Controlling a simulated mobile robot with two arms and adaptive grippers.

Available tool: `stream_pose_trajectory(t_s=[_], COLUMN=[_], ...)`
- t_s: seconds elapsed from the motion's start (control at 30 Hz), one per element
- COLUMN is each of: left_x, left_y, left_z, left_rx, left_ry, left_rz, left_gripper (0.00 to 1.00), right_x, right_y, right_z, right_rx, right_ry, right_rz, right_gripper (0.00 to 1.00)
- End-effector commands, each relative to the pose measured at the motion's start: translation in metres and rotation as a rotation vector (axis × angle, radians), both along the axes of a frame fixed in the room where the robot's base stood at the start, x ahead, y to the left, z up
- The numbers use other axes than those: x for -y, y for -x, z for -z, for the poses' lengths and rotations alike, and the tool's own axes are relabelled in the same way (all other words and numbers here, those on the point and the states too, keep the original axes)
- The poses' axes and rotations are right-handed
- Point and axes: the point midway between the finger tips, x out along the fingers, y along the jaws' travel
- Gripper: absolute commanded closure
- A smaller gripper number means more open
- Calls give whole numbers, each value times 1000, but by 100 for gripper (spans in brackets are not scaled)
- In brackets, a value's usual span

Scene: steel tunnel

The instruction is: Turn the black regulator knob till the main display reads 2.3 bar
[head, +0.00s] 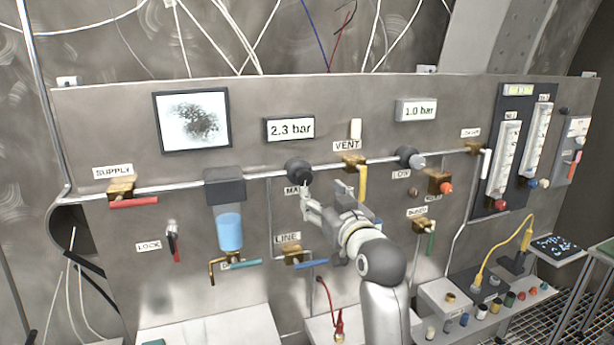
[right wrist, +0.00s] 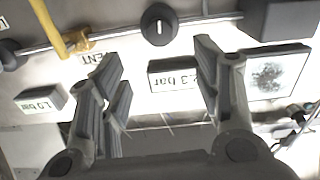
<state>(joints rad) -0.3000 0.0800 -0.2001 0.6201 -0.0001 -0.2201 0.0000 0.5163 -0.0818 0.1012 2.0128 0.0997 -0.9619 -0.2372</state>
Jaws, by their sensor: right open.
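The black regulator knob (head: 298,172) sits on the panel's pipe, above a label that is partly hidden by my right gripper. In the right wrist view the knob (right wrist: 159,24) shows face-on with a pale mark. The main display (head: 290,129) above it reads 2.3 bar; it shows upside down in the right wrist view (right wrist: 173,75). My right gripper (head: 332,203) is just below and right of the knob, apart from it. Its fingers (right wrist: 157,55) are open and empty. My left gripper is not in view.
A second display (head: 416,110) reads 1.0 bar, with another dark knob (head: 410,157) below it. The yellow VENT handle (head: 362,183) hangs close to the right of my gripper. The blue LINE handle (head: 311,263) is below. A blue-filled bowl (head: 229,232) hangs to the left.

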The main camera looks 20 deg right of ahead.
Motion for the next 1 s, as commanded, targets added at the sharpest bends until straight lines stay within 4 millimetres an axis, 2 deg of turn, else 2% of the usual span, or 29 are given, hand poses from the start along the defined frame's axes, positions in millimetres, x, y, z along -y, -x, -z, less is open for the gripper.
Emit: stream_pose_trajectory(t_s=[0.17, 0.6, 0.8, 1.0], left_x=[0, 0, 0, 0], left_y=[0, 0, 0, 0], left_z=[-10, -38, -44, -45], left_rx=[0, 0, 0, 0], left_ry=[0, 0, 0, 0], left_rz=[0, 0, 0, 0], left_gripper=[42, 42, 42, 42], right_x=[-1, -3, -4, -4], right_y=[-19, -85, -101, -106], right_z=[-2, -2, 0, 1], right_rx=[-4, -3, -3, -2], right_ry=[-2, -1, 0, 0], right_rz=[-1, -1, -1, -1], right_gripper=[42, 42, 42, 42])
